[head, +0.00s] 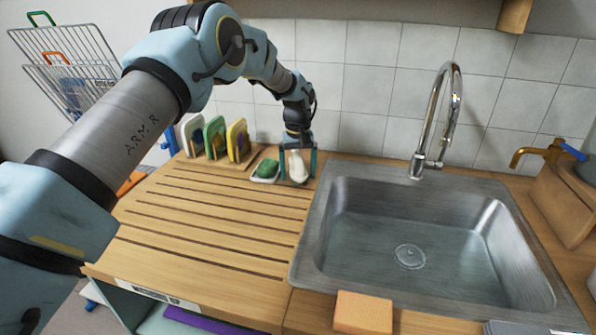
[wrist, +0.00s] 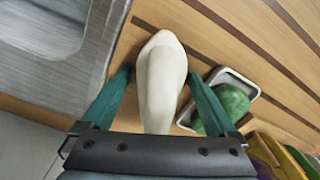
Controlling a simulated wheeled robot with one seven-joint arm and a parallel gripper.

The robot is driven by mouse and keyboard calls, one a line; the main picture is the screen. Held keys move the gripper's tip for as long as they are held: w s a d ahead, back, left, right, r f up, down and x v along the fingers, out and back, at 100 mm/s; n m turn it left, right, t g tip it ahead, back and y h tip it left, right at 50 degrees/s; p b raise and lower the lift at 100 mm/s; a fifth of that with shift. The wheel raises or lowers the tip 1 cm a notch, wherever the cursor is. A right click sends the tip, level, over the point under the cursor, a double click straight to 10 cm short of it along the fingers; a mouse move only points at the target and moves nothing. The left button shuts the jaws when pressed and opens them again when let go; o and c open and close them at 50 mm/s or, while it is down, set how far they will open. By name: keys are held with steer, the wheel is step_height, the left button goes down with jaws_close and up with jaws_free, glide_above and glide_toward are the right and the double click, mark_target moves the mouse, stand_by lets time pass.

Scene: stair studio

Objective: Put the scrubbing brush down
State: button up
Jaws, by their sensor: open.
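A smooth cream-white object (head: 298,167), which I take to be the scrubbing brush, is at the back of the wooden counter, left of the sink. My gripper (head: 297,176) is pointed down over it. In the wrist view the brush (wrist: 160,82) lies between the two open teal fingers of my gripper (wrist: 158,78), with a gap on each side. Its rounded end points away from the palm. Its near end is hidden by the palm, and no bristles show. It appears to rest on the counter.
A small white dish (head: 262,179) with a green lump (head: 267,168) sits just left of the brush. Several coloured boards (head: 214,139) stand in a rack further left. The steel sink (head: 330,190) is to the right. An orange sponge (head: 362,313) lies at the front. The grooved drainboard is clear.

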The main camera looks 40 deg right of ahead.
mark_target(298, 158)
step_height(298, 158, up, 12)
steer(key=b, duration=0.4)
steer(key=shift+r, duration=0.15)
steer(key=w+a+n, duration=0.1)
steer(key=w+a, duration=0.3)
steer(key=a, duration=0.7)
steer(key=w+a+n, duration=0.1)
steer(key=w+a, duration=0.3)
steer(key=a, duration=0.7)
steer(key=w+a+n, duration=0.1)
steer(key=w+a, duration=0.3)
steer(key=a, duration=0.7)
steer(key=s+a+f+n, duration=0.1)
steer(key=s+a, duration=0.6)
steer(key=a, duration=0.6)
steer(key=s+a+f+n+t, duration=0.1)
steer(key=s+a+f, duration=0.1)
steer(key=s+a, duration=0.5)
steer(key=a, duration=0.5)
steer(key=shift+a+f+n+t, duration=0.3)
steer(key=shift+a+n, duration=0.05)
steer(key=shift+n, duration=0.05)
steer(key=shift+w, duration=0.1)
